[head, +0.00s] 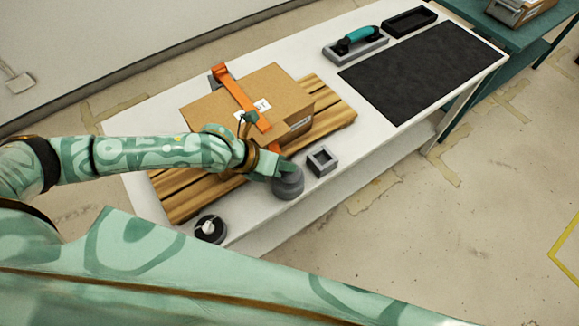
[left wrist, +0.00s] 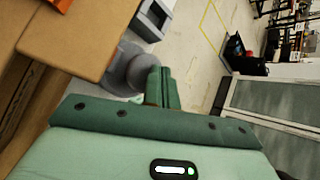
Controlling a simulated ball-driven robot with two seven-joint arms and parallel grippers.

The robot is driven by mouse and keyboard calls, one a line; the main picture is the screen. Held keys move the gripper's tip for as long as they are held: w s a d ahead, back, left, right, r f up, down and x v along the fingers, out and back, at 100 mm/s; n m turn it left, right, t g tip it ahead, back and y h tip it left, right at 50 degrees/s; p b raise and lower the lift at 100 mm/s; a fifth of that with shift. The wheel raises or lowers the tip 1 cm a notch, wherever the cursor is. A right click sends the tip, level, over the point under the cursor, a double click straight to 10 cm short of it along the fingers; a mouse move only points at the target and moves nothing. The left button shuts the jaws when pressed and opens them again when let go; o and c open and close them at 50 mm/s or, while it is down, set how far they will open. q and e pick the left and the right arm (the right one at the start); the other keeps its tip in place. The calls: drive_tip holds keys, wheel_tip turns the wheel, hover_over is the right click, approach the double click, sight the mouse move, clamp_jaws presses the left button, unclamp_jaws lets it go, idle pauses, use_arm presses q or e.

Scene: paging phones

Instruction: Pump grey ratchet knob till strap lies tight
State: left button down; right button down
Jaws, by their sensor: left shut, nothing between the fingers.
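The grey ratchet knob (head: 288,182) stands at the near edge of the white table, in front of the box. It also shows in the left wrist view (left wrist: 128,66), just beyond my fingers. The orange strap (head: 240,95) runs over the cardboard box (head: 285,85) and stands up in a raised loop at the far side; its near end runs down toward the knob. My left gripper (head: 278,169) is shut and empty, at the top of the knob; I cannot tell whether it touches. In the left wrist view its fingers (left wrist: 162,88) are together. My right gripper is not in view.
The box sits on a wooden pallet (head: 335,112). A small grey square holder (head: 322,161) is right of the knob, and a black round item (head: 210,229) lies left. A teal-handled tool (head: 357,38) and a black mat (head: 425,70) lie at the far right.

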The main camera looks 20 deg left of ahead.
use_arm(q)
drive_tip(key=shift+r, duration=0.55)
wheel_tip(320, 180, up, 5)
drive_tip(key=p, duration=0.5)
idle(0.7)
